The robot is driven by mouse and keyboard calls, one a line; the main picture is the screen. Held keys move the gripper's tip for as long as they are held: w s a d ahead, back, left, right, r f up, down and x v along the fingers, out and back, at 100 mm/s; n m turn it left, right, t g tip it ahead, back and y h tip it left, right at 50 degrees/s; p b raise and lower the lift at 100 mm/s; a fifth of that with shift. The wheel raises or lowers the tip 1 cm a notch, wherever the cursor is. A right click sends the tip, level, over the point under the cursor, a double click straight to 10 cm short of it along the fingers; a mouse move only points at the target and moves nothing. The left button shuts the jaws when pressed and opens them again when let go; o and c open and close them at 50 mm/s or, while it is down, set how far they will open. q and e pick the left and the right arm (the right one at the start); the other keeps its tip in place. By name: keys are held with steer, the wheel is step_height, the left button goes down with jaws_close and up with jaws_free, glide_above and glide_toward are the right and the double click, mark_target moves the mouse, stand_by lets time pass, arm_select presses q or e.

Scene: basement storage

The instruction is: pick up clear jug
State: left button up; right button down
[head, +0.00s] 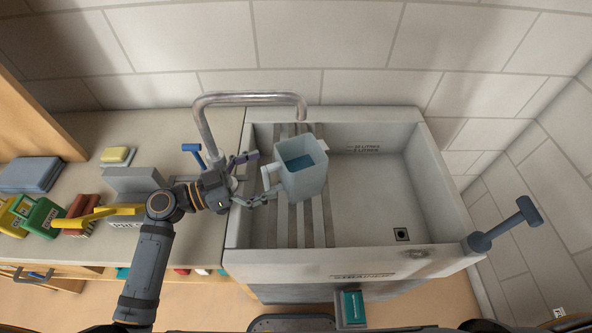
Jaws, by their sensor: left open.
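The clear jug (313,179) is a pale, see-through, square-sided vessel with blue showing inside. It stands on the slatted left part of the sink, its handle (268,172) facing left. My left gripper (266,177) reaches in from the left and is open. Its two fingers are spread on either side of the handle, one toward the back wall and one toward the front. I cannot tell whether either finger touches the jug. My right gripper is not in view.
The sink (385,200) has a bare basin at right. A metal faucet (250,98) arches behind the jug. A blue-grey lever-like thing (505,224) sticks out at the sink's right corner. Boxes, a green container (40,218) and a yellow sponge-like block (117,156) crowd the left counter.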

mark_target(281, 165)
arm_select(q)
steer(key=shift+w+d+r, duration=0.25)
steer(key=shift+d+r, duration=0.15)
steer(key=shift+d, duration=0.1)
steer(key=shift+w+d+f, duration=0.1)
steer(key=shift+d+f, duration=0.05)
steer(key=shift+d, duration=0.2)
steer(key=p+x, duration=0.2)
steer(key=x, duration=0.3)
steer(key=shift+p, duration=0.3)
steer(key=shift+w+d, duration=0.15)
steer(key=shift+d, duration=0.15)
steer(key=shift+a, duration=0.1)
steer(key=shift+c, duration=0.5)
steer(key=c, duration=1.2)
steer(key=shift+c, duration=0.8)
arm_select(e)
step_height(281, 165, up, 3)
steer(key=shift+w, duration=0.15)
arm_select(q)
steer(key=shift+w, duration=0.1)
